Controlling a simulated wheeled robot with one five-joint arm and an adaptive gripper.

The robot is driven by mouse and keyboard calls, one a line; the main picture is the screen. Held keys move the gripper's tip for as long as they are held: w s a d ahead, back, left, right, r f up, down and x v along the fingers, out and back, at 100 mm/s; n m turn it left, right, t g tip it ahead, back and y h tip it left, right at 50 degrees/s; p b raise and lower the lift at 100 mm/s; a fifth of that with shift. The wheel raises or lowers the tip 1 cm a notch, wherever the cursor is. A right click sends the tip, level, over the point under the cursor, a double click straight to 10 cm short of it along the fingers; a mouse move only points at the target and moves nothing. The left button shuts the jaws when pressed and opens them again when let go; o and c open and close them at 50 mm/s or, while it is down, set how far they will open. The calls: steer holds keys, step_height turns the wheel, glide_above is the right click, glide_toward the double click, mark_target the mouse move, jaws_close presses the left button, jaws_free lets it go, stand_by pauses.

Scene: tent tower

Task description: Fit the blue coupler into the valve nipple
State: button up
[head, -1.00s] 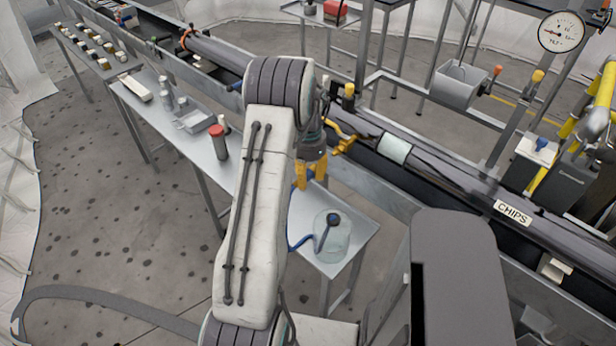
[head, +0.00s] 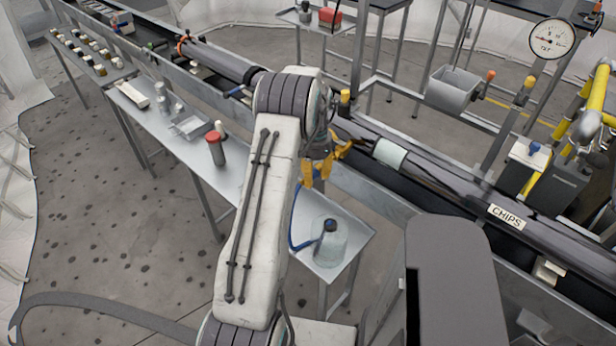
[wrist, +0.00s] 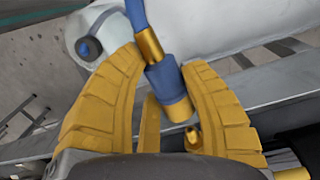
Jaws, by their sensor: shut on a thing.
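The blue coupler (wrist: 165,75), with brass bands at its ends, sits between the yellow fingers of my gripper (wrist: 163,65) in the wrist view. My gripper is shut on it, and its blue hose runs up out of that view. In the head view my gripper (head: 318,172) hangs over the bench edge beside the dark pipe, and the coupler is not clearly seen there. A small brass piece (wrist: 192,138), possibly the valve nipple, shows below the coupler's lower brass end; they look apart. A yellow fitting (head: 342,147) on the pipe is just right of my gripper.
A clear bell-shaped vessel (head: 330,250) with a dark-blue top stands on the metal bench (head: 250,190), with the blue hose (head: 293,235) beside it. A red-capped cylinder (head: 216,150) stands farther left. The long dark pipe (head: 450,180) runs along the right.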

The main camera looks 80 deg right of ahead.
steer(key=shift+s+d+p, duration=0.35)
steer(key=shift+s+d, duration=0.2)
steer(key=shift+d, duration=0.25)
steer(key=shift+d, duration=0.1)
stand_by(1.6)
steer(key=shift+s+d+p, duration=0.4)
steer(key=shift+s+d, duration=0.1)
steer(key=shift+d, duration=0.3)
steer(key=shift+s+d+p, duration=0.4)
steer(key=shift+s+d, duration=0.1)
steer(key=shift+d, duration=0.25)
stand_by(0.7)
steer(key=o, duration=1.3)
step_height(320, 180, up, 12)
steer(key=shift+d, duration=0.45)
